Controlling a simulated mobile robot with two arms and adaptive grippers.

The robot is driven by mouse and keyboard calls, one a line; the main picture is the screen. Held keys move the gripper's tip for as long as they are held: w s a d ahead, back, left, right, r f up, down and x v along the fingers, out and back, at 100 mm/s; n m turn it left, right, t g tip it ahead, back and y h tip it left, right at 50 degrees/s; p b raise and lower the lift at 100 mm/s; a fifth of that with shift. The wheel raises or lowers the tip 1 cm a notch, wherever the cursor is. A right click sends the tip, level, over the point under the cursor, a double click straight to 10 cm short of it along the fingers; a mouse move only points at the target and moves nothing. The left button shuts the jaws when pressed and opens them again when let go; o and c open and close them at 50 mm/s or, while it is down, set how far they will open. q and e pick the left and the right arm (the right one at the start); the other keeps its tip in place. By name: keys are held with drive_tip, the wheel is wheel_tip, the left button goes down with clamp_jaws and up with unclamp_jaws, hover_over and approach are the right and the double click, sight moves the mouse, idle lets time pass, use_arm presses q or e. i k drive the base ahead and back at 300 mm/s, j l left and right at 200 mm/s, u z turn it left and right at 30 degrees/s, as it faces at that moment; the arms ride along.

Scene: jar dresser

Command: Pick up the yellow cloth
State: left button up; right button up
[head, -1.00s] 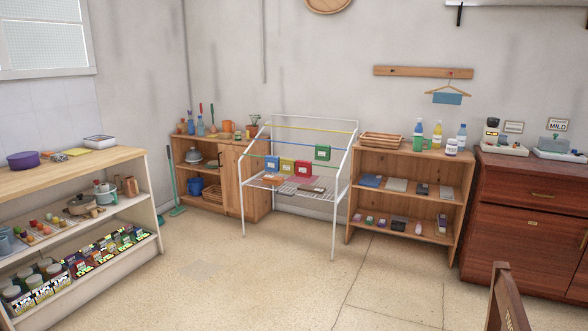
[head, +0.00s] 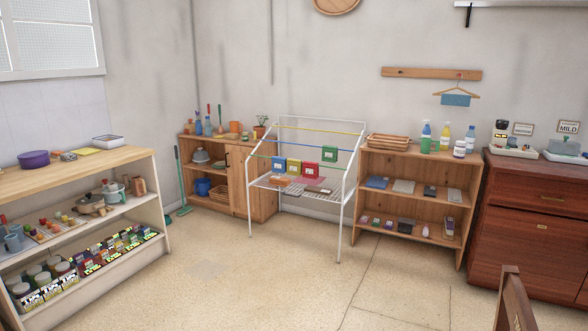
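A small yellow cloth (head: 294,166) hangs on the white drying rack (head: 343,215) in the middle of the head view. It hangs on the lower front bar between a blue cloth (head: 278,164) and a red cloth (head: 310,169). Another flat yellow item (head: 86,151) lies on top of the wooden shelf at left; I cannot tell whether it is a cloth. Neither of my grippers is in view.
The left shelf (head: 120,157) also bears a purple bowl (head: 34,159) and a white tray (head: 109,141). A wooden cabinet (head: 238,182) stands left of the rack, an open shelf (head: 408,166) right of it. Open floor (head: 250,285) lies in front. A wooden post (head: 512,300) stands at lower right.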

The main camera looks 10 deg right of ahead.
sight(294, 167)
drive_tip(key=i+z, duration=0.3)
drive_tip(key=i, duration=2.45)
drive_tip(key=i+l+u, duration=0.1)
drive_tip(key=i, duration=1.1)
